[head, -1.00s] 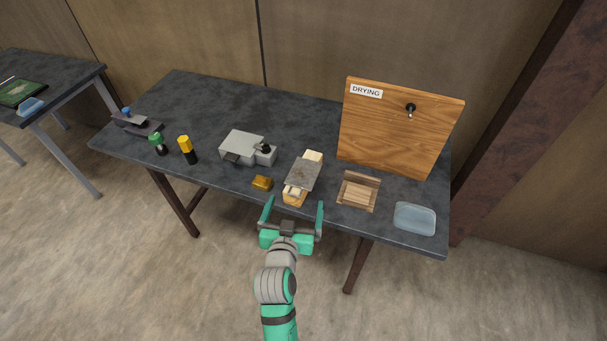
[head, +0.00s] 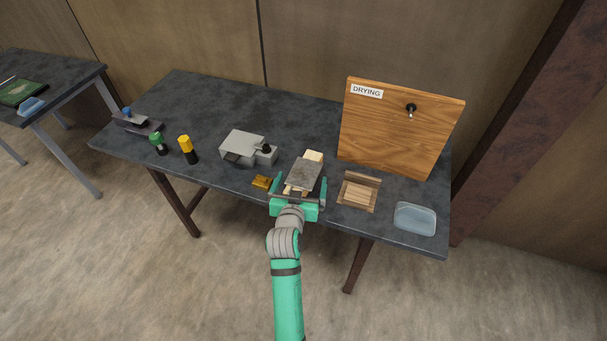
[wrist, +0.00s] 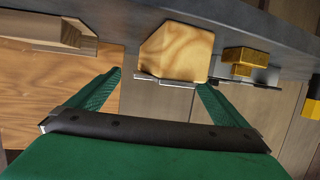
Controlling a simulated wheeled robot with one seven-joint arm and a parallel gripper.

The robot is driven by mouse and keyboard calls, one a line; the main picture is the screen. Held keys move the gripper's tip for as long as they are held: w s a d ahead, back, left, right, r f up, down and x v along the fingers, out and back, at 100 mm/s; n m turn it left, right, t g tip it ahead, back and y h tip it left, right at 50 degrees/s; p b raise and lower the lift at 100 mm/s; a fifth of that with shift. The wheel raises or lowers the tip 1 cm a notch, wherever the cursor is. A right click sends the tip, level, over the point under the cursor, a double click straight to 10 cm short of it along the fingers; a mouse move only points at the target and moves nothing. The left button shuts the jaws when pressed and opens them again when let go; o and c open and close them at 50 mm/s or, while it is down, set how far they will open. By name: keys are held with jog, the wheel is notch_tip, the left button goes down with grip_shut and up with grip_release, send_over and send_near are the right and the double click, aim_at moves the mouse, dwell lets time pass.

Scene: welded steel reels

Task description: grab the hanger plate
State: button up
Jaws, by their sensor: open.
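The hanger plate (head: 304,173) is a flat grey plate lying on top of a pale wooden block (head: 314,156) near the table's front edge. In the wrist view, which looks upside down, the block (wrist: 178,50) shows end-on with the plate's thin grey edge (wrist: 165,82) along it. My gripper (head: 298,183) is open, with one green finger on each side of the plate's near end. In the wrist view the gripper (wrist: 158,80) has its fingertips spread to both sides of the block and plate. I cannot tell whether either finger touches the plate.
A small brass block (head: 262,182) sits close to my left finger. A wooden holder (head: 358,192) and a clear tray (head: 415,219) are to the right. The board marked DRYING (head: 395,130), with a dark peg (head: 411,107), stands behind. A grey machine (head: 245,148) is at left.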

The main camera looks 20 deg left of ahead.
jog(key=shift+w+a+f, duration=0.15)
jog(key=shift+w+f, duration=0.05)
jog(key=shift+w, duration=0.3)
jog(key=c, duration=1.5)
jog(key=shift+c, duration=0.2)
jog(key=shift+r, duration=0.2)
